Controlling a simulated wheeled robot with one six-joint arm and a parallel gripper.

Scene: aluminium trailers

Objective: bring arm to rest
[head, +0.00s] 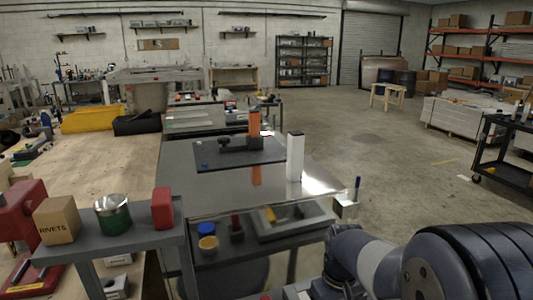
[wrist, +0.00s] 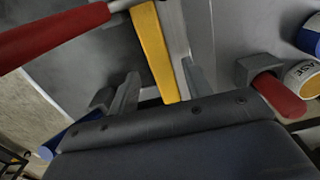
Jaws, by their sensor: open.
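My gripper (wrist: 160,82) shows in the wrist view with its two grey fingers spread apart. A yellow bar (wrist: 155,50) shows between and beyond the fingers; I cannot tell how far off it is, and nothing is gripped. In the head view my arm (head: 385,262) reaches in from the bottom right corner, low beside the metal table. The gripper itself cannot be made out in the head view.
The metal table (head: 235,200) bears a white post (head: 295,157) and an orange post (head: 254,122). Jars (head: 207,243) stand below its front edge. A red-ended part (wrist: 279,95) lies right of my fingers, a red bar (wrist: 50,37) left. Open floor (head: 410,180) lies right.

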